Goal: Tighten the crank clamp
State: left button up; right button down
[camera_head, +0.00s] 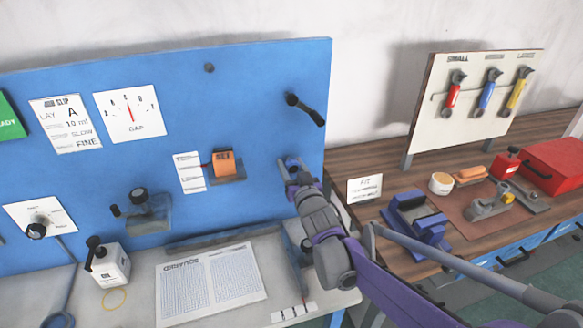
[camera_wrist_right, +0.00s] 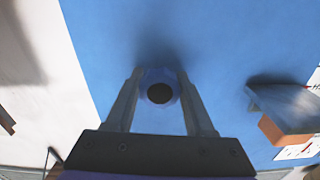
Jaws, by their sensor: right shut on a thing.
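My right gripper (camera_head: 292,164) is at the lower right part of the blue panel. In the right wrist view its two fingers (camera_wrist_right: 160,95) are shut on a small blue round piece with a dark centre (camera_wrist_right: 159,93). Whether this piece belongs to the crank clamp I cannot tell, as the gripper hides most of it in the head view. A black crank-like lever (camera_head: 305,108) sticks out of the panel above the gripper, apart from it. My left gripper is not in view.
An orange box on a grey bracket (camera_head: 223,163) is left of my gripper; it also shows in the wrist view (camera_wrist_right: 285,130). A grey fixture with black knobs (camera_head: 148,212) is further left. A wooden bench holds a blue vise-like block (camera_head: 415,222) and a red box (camera_head: 555,165).

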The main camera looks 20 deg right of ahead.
jog(key=m+b, duration=0.2)
jog(key=m, duration=0.2)
jog(key=shift+f, duration=0.15)
jog(key=m+b, duration=0.1)
jog(key=m, duration=0.3)
jog(key=shift+m, duration=0.4)
jog(key=m+b, duration=0.2)
jog(key=m, duration=0.8)
jog(key=shift+b, duration=0.4)
jog(key=shift+m, duration=0.3)
jog(key=shift+c, duration=1.3)
grip_release()
jog(key=shift+s, duration=0.1)
